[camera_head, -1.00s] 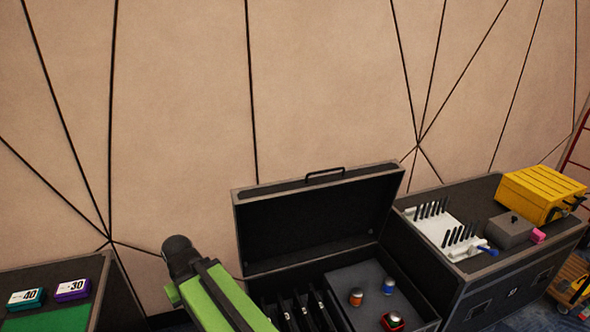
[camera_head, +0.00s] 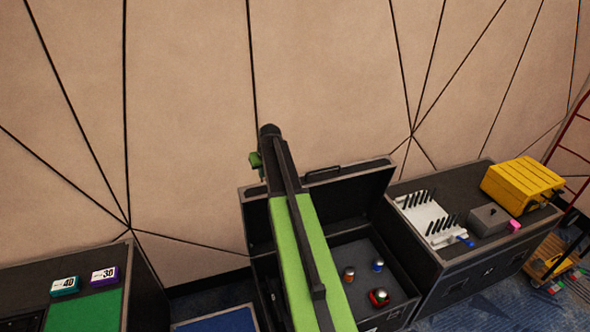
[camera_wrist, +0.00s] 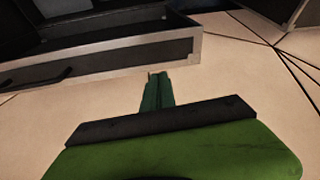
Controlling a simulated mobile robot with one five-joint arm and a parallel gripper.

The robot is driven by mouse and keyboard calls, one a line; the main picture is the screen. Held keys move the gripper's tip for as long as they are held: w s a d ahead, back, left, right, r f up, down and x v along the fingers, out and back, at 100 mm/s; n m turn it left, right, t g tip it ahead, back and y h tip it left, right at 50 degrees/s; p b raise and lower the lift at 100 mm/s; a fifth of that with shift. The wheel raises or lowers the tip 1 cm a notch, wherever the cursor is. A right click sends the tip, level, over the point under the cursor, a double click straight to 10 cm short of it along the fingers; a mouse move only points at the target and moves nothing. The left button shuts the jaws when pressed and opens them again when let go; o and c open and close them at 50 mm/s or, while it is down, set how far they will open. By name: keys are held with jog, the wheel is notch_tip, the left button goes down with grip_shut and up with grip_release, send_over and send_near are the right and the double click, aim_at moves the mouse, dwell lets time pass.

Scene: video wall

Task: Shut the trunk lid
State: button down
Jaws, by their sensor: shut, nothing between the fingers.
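The trunk (camera_head: 402,303) stands open in the head view. Its black lid (camera_head: 352,200) is upright at the back, near the wall, with a handle (camera_head: 322,172) on its top edge. My arm crosses in front of the lid's left part and hides it. My gripper (camera_head: 256,163) is shut and empty, small in the head view, around the height of the lid's top edge. In the wrist view the shut green fingers (camera_wrist: 157,90) point toward the metal-edged lid (camera_wrist: 130,52); a gap of wall shows between them. Whether they touch the lid cannot be told.
Several small cans (camera_head: 377,265) sit inside the trunk's right part. Right of it stands another black case with a white rack (camera_head: 432,218), a grey box and a yellow box (camera_head: 521,182). A table with a green mat (camera_head: 84,311) and two labelled boxes is at left.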

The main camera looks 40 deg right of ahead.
jog(key=d+r+m+t+h, duration=0.1)
jog(key=d, duration=1.5)
jog(key=s+d+b+x, duration=0.1)
jog(key=b+x, duration=0.9)
jog(key=x, duration=0.1)
jog(key=s, duration=0.1)
jog(key=s+a, duration=0.2)
jog(key=shift+s+r+p, duration=0.25)
jog(key=shift+s+p, duration=0.05)
jog(key=shift+s, duration=0.05)
jog(key=shift+w+d+f, duration=0.1)
